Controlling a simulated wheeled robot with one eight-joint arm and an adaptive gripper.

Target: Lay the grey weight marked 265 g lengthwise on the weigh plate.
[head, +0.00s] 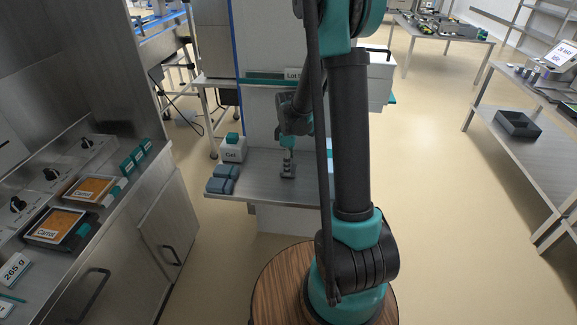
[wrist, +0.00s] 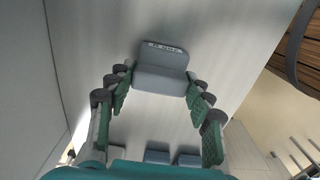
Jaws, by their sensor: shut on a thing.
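My gripper (wrist: 158,88) is shut on a blue-grey block (wrist: 160,78), the grey weight, which sits between the finger pads. A pale label with small dark print, too small to read, shows on it. In the head view my gripper (head: 288,165) points down over the steel shelf at the centre, and the weight is mostly hidden by the fingers. I cannot tell whether the weight still touches the shelf. A card marked 265 g (head: 14,268) stands at the lower left counter. I cannot pick out the weigh plate with certainty.
Several blue-grey blocks (head: 221,180) lie on the shelf (head: 260,180) to the left, by a white box with a teal top (head: 232,148). Trays labelled Carrot (head: 60,225) sit on the left counter. Open floor lies to the right.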

